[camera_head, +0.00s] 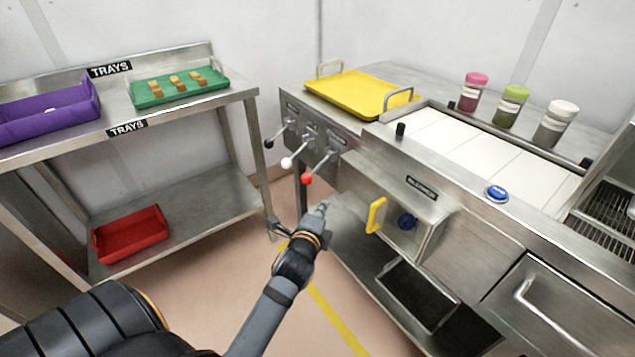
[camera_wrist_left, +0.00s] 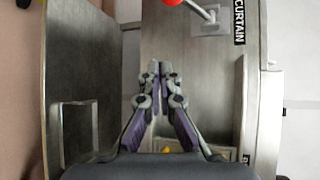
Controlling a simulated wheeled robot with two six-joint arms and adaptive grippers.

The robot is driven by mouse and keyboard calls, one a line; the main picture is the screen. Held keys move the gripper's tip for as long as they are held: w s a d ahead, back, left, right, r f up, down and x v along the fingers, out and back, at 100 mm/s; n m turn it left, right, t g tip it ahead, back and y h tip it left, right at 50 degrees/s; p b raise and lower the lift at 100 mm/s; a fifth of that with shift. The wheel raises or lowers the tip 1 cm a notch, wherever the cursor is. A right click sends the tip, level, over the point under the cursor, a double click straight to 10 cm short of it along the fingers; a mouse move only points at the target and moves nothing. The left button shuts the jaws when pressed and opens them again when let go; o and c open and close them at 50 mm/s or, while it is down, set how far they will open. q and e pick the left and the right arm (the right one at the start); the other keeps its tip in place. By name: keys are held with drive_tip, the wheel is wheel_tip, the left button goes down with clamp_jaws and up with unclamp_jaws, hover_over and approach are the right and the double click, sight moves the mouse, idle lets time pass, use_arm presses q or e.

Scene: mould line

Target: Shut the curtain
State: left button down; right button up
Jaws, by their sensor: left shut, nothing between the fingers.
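Several levers stick out of the steel machine's front panel. The lever with the red knob (camera_head: 307,179) is the one nearest my left gripper. In the left wrist view its red knob (camera_wrist_left: 172,3) is at the top edge, beside a label (camera_wrist_left: 239,30) reading CURTAIN. The white-knobbed lever (camera_head: 288,162) and black-knobbed lever (camera_head: 270,143) are farther back. My left gripper (camera_head: 321,210) is shut and empty, in front of the machine below the red knob, apart from it. Its closed fingertips (camera_wrist_left: 158,66) show in the wrist view. I cannot make out the curtain itself. My right gripper is not in view.
A yellow handle (camera_head: 376,215) sticks out below the panel, right of my left gripper. A yellow tray (camera_head: 360,92) lies on the machine. A steel rack (camera_head: 185,205) with purple, green and red trays stands left. Open floor lies between.

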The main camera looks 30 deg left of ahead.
sight(317, 168)
use_arm(q)
drive_tip(key=shift+s+a+r, duration=0.1)
drive_tip(key=shift+a+r, duration=0.05)
drive_tip(key=shift+r, duration=0.6)
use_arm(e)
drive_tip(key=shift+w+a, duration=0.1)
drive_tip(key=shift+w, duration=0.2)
use_arm(q)
drive_tip(key=w+a+f+b, duration=0.1)
drive_tip(key=w+a, duration=0.5)
drive_tip(key=w, duration=0.1)
drive_tip(key=shift+w+f+b, duration=0.15)
drive_tip(key=shift+f+b, duration=0.05)
drive_tip(key=shift+b, duration=0.2)
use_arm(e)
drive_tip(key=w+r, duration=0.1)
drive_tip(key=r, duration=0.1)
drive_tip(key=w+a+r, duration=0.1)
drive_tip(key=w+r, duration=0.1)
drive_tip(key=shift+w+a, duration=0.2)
